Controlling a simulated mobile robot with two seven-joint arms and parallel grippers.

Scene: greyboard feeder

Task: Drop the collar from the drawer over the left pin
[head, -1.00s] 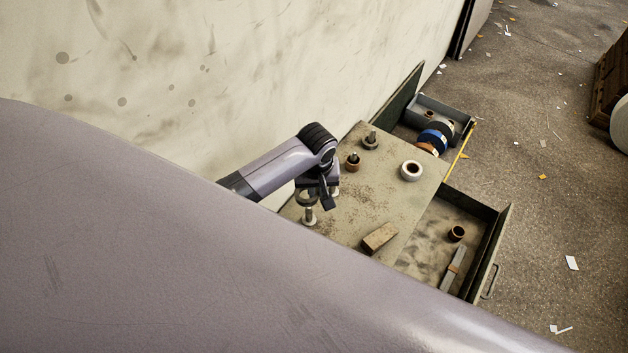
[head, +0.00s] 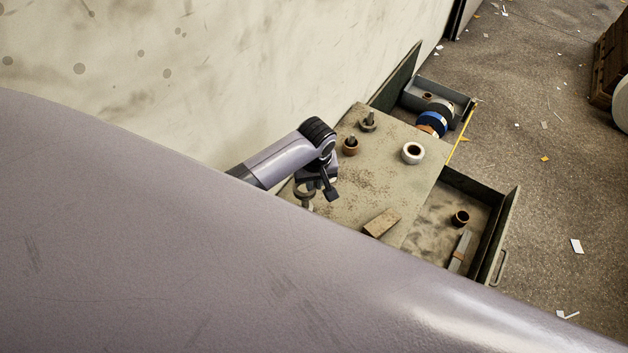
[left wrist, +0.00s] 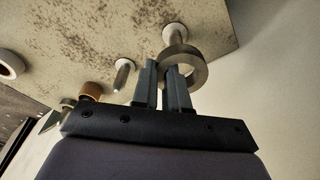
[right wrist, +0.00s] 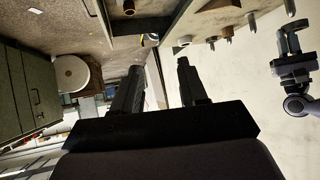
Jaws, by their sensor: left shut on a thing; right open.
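My left gripper (head: 325,188) is shut on a grey metal collar (left wrist: 196,70), which also shows in the head view (head: 304,193). The collar is held by its rim. The left pin (left wrist: 175,32) stands on a round foot directly behind the collar in the left wrist view. The collar looks close over its tip, but I cannot tell whether the tip is inside the hole. Another bare pin (left wrist: 123,74) stands nearby. My right gripper (right wrist: 159,68) is open and empty, away from the table, and does not show in the head view.
The tabletop (head: 375,185) carries a brown-collared pin (head: 351,147), another pin (head: 368,123), a white ring (head: 412,153) and a wooden block (head: 381,222). The open drawer (head: 506,225) holds a brown collar (head: 460,217) and a grey bar (head: 460,250). A bin (head: 445,92) is behind.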

